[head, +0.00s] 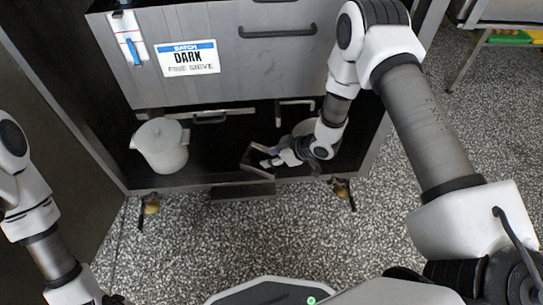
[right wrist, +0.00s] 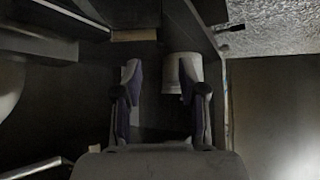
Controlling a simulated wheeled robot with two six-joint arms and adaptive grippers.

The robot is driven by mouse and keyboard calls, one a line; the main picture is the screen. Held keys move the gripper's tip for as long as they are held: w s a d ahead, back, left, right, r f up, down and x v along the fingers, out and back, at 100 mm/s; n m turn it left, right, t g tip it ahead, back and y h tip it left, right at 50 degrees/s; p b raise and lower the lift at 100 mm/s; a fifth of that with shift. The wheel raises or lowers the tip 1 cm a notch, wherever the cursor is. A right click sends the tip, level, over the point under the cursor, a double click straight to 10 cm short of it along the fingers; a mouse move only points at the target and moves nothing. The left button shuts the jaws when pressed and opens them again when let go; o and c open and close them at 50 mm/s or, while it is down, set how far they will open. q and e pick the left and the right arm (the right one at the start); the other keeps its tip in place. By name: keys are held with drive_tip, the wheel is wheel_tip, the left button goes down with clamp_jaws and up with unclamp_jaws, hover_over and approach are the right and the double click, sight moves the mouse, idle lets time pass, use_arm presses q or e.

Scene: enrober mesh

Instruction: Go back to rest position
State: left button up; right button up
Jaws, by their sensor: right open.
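My right gripper (head: 268,162) is inside the dark lower bay of the grey machine, low near its front edge. In the right wrist view its two fingers (right wrist: 160,80) stand apart, with nothing held between them. A white cylindrical vessel (right wrist: 182,68) shows just beyond the right-hand finger there; whether they touch I cannot tell. A dark angular piece with a pale edge (head: 250,158) is beside the fingertips in the head view. My left arm comes in at the left edge, and its gripper is out of frame.
A white lidded pot (head: 160,148) stands in the bay at left. The grey drawer front (head: 245,75) with handles and a "DARK" batch card (head: 188,58) overhangs the bay. The side panel (head: 375,150) is close to my right forearm. Speckled floor (head: 230,235) in front is clear.

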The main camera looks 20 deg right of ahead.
idle(0.4)
drive_tip(key=s+a+f+m+g+h, duration=0.1)
drive_tip(key=s+f+m+g, duration=0.15)
drive_tip(key=s, duration=0.55)
drive_tip(key=s+f+m+g+h, duration=0.1)
drive_tip(key=s+f, duration=0.2)
drive_tip(key=s, duration=0.4)
drive_tip(key=s+d+r+m+g+h, duration=0.1)
drive_tip(key=s+d+m+g+h, duration=0.15)
drive_tip(key=s, duration=0.55)
drive_tip(key=s+d+r+m+g+h, duration=0.1)
drive_tip(key=s+d+m+h, duration=0.15)
drive_tip(key=s, duration=0.55)
wheel_tip(320, 180, up, 38)
drive_tip(key=p, duration=3.8)
drive_tip(key=shift+w+d+f+m+t+y, duration=0.2)
drive_tip(key=shift+w+m+t+y, duration=0.1)
drive_tip(key=shift+m+y, duration=0.1)
